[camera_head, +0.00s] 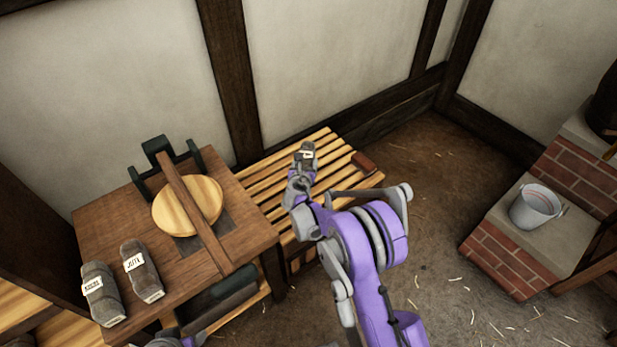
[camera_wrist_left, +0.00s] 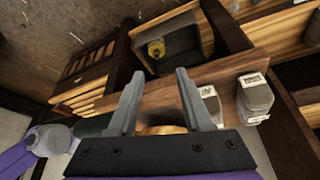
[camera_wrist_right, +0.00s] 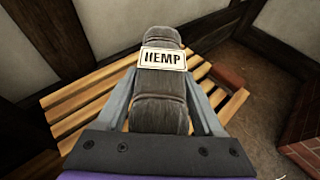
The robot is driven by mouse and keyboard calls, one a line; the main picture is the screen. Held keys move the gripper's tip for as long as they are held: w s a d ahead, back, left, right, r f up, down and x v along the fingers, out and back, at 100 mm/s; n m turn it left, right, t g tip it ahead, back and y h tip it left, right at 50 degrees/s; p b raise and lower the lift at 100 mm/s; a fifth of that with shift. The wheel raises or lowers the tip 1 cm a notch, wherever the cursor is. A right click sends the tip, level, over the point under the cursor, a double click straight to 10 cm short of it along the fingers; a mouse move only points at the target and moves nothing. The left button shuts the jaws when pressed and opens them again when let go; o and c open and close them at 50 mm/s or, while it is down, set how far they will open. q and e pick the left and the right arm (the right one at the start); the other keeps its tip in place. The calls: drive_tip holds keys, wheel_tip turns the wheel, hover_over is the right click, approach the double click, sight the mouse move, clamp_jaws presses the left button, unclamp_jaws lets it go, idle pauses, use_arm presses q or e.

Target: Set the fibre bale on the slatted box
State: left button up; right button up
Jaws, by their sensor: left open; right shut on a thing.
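The fibre bale, a dark grey bundle with a white HEMP label (camera_wrist_right: 163,59), is between the fingers of my right gripper (camera_wrist_right: 165,98), which is shut on it. In the head view the bale (camera_head: 305,152) shows over the slatted box (camera_head: 284,155), a crate of light wooden slats against the wall. I cannot tell whether the bale touches the slats. The slatted box also shows behind the bale in the right wrist view (camera_wrist_right: 82,104). My left gripper (camera_wrist_left: 158,85) is open and empty, near the wooden table; its fingers hardly show in the head view.
Two more labelled bales, one marked JUTE (camera_head: 141,270) and another (camera_head: 102,294), stand on the table (camera_head: 105,213) beside a round wooden disc (camera_head: 186,206). A reddish-brown block (camera_head: 363,162) lies on the slatted box's right end. A bucket (camera_head: 536,207) stands on brickwork at right.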

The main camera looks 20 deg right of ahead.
drive_tip(key=shift+w+d+f+b, duration=0.15)
drive_tip(key=shift+w+f+b, duration=0.15)
drive_tip(key=shift+f, duration=2)
drive_tip(key=shift+w+d+f+b, duration=0.2)
drive_tip(key=shift+w+f+b, duration=0.1)
drive_tip(key=shift+f, duration=1.95)
drive_tip(key=shift+w+d+f+b, duration=0.2)
drive_tip(key=shift+f+b, duration=0.1)
drive_tip(key=shift+f, duration=2)
drive_tip(key=shift+f, duration=0.2)
drive_tip(key=o, duration=1.1)
drive_tip(key=shift+f, duration=0.1)
drive_tip(key=shift+c, duration=0.2)
drive_tip(key=o, duration=0.4)
drive_tip(key=shift+o, duration=0.2)
